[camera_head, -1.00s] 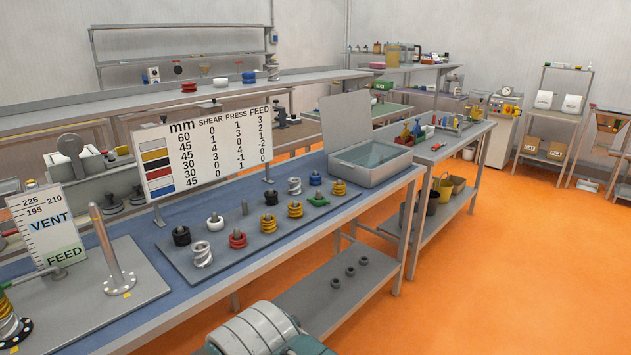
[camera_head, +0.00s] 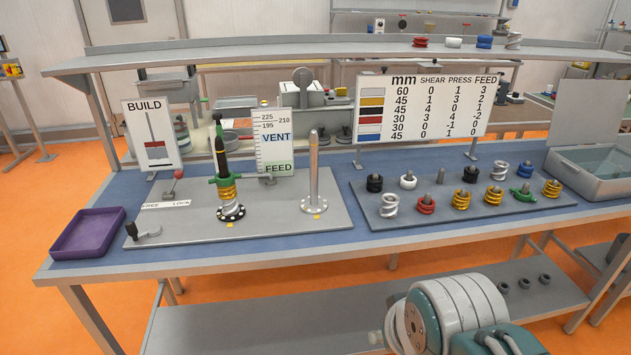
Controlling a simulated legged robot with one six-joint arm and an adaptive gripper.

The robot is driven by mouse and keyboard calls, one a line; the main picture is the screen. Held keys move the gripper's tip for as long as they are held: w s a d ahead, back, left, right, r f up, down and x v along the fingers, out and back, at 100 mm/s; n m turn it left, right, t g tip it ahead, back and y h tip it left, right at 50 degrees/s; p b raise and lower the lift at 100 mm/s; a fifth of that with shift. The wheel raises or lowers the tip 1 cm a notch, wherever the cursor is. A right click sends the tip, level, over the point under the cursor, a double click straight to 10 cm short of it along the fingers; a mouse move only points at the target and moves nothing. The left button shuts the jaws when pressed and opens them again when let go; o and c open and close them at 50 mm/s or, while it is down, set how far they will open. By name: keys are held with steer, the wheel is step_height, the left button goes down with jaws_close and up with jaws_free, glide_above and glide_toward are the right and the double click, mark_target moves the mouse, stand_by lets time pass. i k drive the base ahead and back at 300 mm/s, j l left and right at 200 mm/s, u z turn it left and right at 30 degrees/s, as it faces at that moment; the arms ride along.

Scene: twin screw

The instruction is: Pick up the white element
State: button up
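Several white elements stand on pegs of the grey peg plate (camera_head: 400,221) at the right of the bench. A tall white coil (camera_head: 389,206) is at its front left corner. A short white ring (camera_head: 408,182) is behind it, between a black ring (camera_head: 375,184) and a bare peg (camera_head: 440,175). Another white coil (camera_head: 500,171) is in the back row. The head view does not settle which one the task means. A rounded white and teal part of my arm (camera_head: 455,310) is at the bottom right. My gripper is not visible.
A shaft carrying yellow and green elements (camera_head: 228,188) and a bare metal post (camera_head: 314,170) stand on the left plate. A purple tray (camera_head: 88,234) is at the bench's left end.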

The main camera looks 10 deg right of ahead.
mark_target(408, 185)
steer(key=i+l, duration=0.4)
steer(key=l, duration=0.15)
steer(key=i+l, duration=0.8)
steer(key=l, duration=0.25)
